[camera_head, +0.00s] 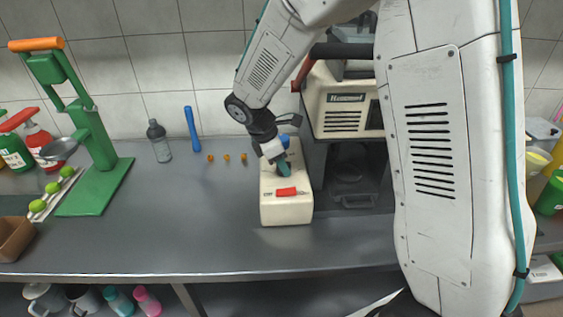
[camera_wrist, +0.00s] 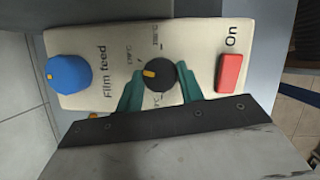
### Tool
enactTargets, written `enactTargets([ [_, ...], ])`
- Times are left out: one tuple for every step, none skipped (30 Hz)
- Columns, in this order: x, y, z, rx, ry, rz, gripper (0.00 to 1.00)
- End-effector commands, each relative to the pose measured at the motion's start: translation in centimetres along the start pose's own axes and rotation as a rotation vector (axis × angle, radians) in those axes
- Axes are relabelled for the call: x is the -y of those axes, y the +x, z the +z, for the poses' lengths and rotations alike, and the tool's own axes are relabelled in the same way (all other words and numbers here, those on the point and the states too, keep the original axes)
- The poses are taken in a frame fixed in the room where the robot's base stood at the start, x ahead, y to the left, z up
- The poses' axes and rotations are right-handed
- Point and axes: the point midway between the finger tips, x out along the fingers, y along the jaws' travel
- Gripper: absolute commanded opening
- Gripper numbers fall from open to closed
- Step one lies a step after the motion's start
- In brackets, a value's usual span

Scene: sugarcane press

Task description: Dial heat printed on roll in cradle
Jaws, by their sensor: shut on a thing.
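A cream control box (camera_head: 287,211) stands on the counter, left of the press machine. In the wrist view its panel (camera_wrist: 110,48) carries a blue film feed knob (camera_wrist: 69,74), a black dial (camera_wrist: 161,76) with an orange pointer mark, and a red switch (camera_wrist: 230,72) labelled On. Temperature markings ring the black dial but are too small to read surely. My gripper (camera_wrist: 163,90) has its teal fingers shut on the black dial, one on each side. In the head view my gripper (camera_head: 283,165) hides the dial. No roll or cradle can be made out.
The press machine (camera_head: 340,112) with its red handle stands just right of the box. A green juicer (camera_head: 98,150) with an orange handle, a bottle (camera_head: 158,142) and a blue rod (camera_head: 192,129) stand left. The counter's front middle is clear.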

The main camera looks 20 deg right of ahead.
Motion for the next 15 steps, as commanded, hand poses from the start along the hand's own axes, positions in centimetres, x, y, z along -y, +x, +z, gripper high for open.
enactTargets([
  [0.04, -0.1, 0.03, -0.001, -0.038, 0.019, 0.15],
  [0.05, -0.11, 0.03, -0.002, -0.065, 0.029, 0.15],
  [0.09, -0.1, 0.02, -0.004, -0.1, 0.044, 0.15],
  [0.13, -0.08, 0.03, -0.004, -0.126, 0.054, 0.15],
  [0.12, -0.08, 0.04, -0.005, -0.153, 0.066, 0.15],
  [0.14, -0.09, 0.05, -0.006, -0.188, 0.08, 0.15],
  [0.17, -0.09, 0.06, -0.007, -0.214, 0.091, 0.15],
  [0.19, -0.09, 0.07, -0.008, -0.24, 0.103, 0.15],
  [0.21, -0.09, 0.09, -0.009, -0.275, 0.117, 0.15],
  [0.2, -0.09, 0.08, -0.011, -0.301, 0.128, 0.15],
  [0.23, -0.07, 0.1, -0.011, -0.326, 0.138, 0.15],
  [0.26, -0.05, 0.11, -0.012, -0.36, 0.152, 0.15],
  [0.27, -0.05, 0.13, -0.012, -0.385, 0.162, 0.15],
  [0.28, -0.07, 0.15, -0.013, -0.408, 0.172, 0.15],
  [0.27, -0.08, 0.15, -0.015, -0.439, 0.186, 0.15],
])
